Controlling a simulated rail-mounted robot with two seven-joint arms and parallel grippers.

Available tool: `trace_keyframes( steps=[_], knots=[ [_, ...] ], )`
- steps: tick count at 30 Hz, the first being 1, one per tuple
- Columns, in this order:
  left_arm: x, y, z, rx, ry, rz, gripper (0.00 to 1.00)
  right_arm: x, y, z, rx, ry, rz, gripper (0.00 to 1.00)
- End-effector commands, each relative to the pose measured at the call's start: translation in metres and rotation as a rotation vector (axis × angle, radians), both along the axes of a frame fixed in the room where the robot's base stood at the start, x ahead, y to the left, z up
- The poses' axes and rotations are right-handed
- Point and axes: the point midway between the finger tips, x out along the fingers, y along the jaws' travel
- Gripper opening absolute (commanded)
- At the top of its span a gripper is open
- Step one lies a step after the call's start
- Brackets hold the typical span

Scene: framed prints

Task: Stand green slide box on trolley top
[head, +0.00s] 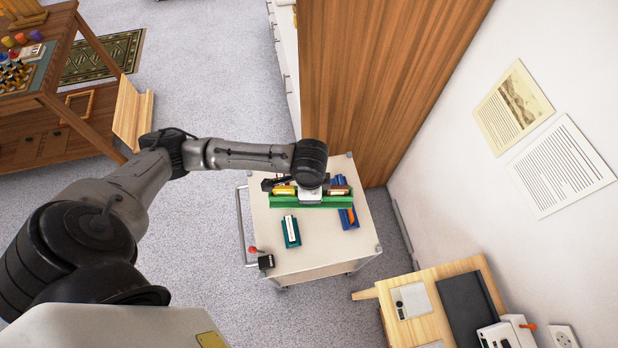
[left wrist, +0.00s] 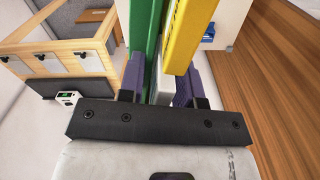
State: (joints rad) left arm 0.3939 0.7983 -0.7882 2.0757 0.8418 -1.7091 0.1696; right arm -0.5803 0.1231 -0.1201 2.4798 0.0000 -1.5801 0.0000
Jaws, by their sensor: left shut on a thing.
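A long green box (head: 309,202) shows over the back half of the trolley top (head: 320,245). My left gripper (head: 311,192) is shut at its middle, and the hand hides part of it. A yellow piece (head: 283,190) and a brown piece (head: 339,191) show along its far side. My right gripper is not in view.
A small teal box (head: 291,231) with a white label lies in front of the green box. Blue boxes (head: 349,218) lie at the right. A red knob (head: 253,249) is at the front-left corner. A wooden panel (head: 375,70) stands behind; a desk (head: 440,295) is front right.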

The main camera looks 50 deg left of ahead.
Motion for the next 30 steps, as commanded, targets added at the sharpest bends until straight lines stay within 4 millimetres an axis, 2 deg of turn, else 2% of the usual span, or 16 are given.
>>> trace_keyframes(
  steps=[1,3,18,24,30],
  knots=[
    [0.001,0.007,-0.023,0.001,0.001,-0.07,0.0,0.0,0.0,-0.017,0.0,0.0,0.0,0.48],
    [0.003,0.016,-0.042,0.001,0.002,-0.18,0.0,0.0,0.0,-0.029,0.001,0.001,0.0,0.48],
    [0.008,0.087,-0.167,0.001,0.002,-0.946,0.0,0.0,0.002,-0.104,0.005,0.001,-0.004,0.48],
    [0.006,0.11,-0.2,0.001,-0.001,-1.174,0.0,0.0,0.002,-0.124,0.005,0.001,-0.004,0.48],
    [0.005,0.124,-0.217,0.001,-0.002,-1.31,0.0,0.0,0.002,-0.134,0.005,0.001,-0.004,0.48]
  ],
)
